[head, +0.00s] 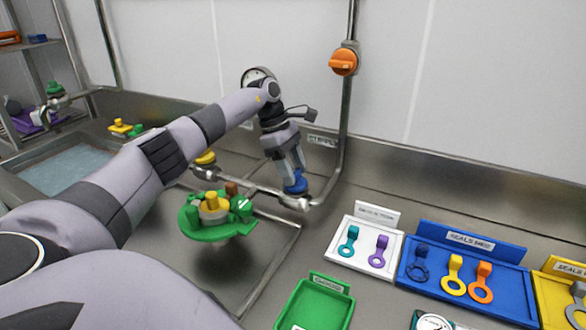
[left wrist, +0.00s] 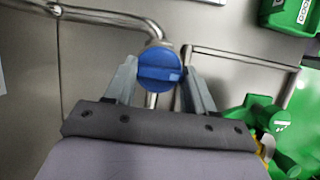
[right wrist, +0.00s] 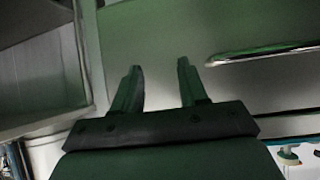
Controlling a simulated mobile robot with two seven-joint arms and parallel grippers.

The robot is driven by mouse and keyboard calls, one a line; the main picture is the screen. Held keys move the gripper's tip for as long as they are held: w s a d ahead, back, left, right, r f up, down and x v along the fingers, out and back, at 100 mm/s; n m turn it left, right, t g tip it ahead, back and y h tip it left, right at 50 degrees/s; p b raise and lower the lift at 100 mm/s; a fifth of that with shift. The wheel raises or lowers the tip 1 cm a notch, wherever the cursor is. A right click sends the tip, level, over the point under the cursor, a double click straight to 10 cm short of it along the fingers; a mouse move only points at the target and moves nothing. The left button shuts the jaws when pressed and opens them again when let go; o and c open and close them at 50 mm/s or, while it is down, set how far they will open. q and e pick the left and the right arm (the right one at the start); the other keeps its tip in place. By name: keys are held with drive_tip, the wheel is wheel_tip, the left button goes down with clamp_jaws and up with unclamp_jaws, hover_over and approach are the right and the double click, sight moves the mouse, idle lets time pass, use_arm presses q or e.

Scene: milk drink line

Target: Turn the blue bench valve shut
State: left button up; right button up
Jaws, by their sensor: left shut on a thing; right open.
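The blue bench valve (head: 295,187) is a round knob on a steel pipe, near the middle of the head view. It also shows in the left wrist view (left wrist: 158,66), where a raised bar runs across its face. My left gripper (head: 290,168) comes down on it from above and is shut on the knob, with one finger on each side. My right gripper (right wrist: 158,80) is open and empty in the right wrist view, away from the valve; it does not show in the head view.
A green fixture (head: 217,232) with a yellow knob stands left of the valve. An orange valve (head: 344,62) is on the vertical pipe behind. Right of the valve are a white tray (head: 338,250), a blue seals tray (head: 420,286) and a green tray (head: 312,310).

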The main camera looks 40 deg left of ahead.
use_arm(q)
drive_tip(key=shift+r, duration=0.1)
drive_tip(key=o, duration=1)
drive_tip(key=shift+o, duration=0.2)
drive_tip(key=v, duration=0.7)
drive_tip(key=shift+b, duration=0.35)
